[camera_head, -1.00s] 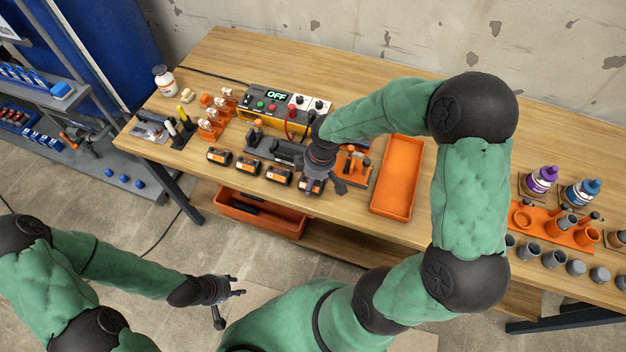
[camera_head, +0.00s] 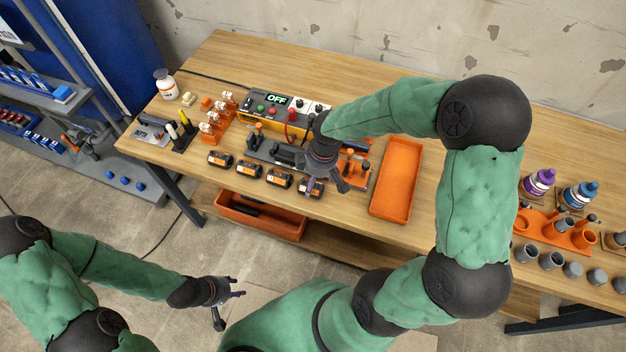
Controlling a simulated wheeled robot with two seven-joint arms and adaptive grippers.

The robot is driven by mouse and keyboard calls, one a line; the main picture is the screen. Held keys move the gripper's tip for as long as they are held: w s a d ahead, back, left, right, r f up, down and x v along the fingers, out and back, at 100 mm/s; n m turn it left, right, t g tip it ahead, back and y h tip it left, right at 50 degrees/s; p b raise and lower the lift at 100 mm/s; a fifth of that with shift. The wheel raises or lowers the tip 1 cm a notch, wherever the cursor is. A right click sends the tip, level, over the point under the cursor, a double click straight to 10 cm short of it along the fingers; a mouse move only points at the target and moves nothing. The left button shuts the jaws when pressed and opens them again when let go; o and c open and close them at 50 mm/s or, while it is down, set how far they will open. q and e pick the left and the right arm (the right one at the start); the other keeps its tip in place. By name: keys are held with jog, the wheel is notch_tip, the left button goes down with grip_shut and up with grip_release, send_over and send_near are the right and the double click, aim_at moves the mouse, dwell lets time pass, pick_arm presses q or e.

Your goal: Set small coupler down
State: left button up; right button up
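My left gripper (camera_head: 228,303) hangs over the floor in front of the bench, its fingers spread apart with nothing visible between them. My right gripper (camera_head: 333,186) points down over the front of the bench, by the row of orange-and-black battery packs (camera_head: 279,177). Its fingertips are small and dark, and whether they hold anything is not clear. Several grey cylindrical pieces stand at the right, including one (camera_head: 526,252) and another (camera_head: 551,260) in front of the orange holder (camera_head: 560,229). I cannot tell which piece, if any, is the small coupler.
An empty orange tray (camera_head: 397,178) lies right of my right gripper. A control box with an OFF display (camera_head: 277,100) stands behind it. An orange bin (camera_head: 262,218) sits below the bench.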

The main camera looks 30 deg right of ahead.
notch_tip(320, 180, up, 9)
jog(key=s+p, duration=0.1)
jog(key=p, duration=0.1)
jog(key=shift+d+p, duration=0.3)
jog(key=shift+d, duration=0.15)
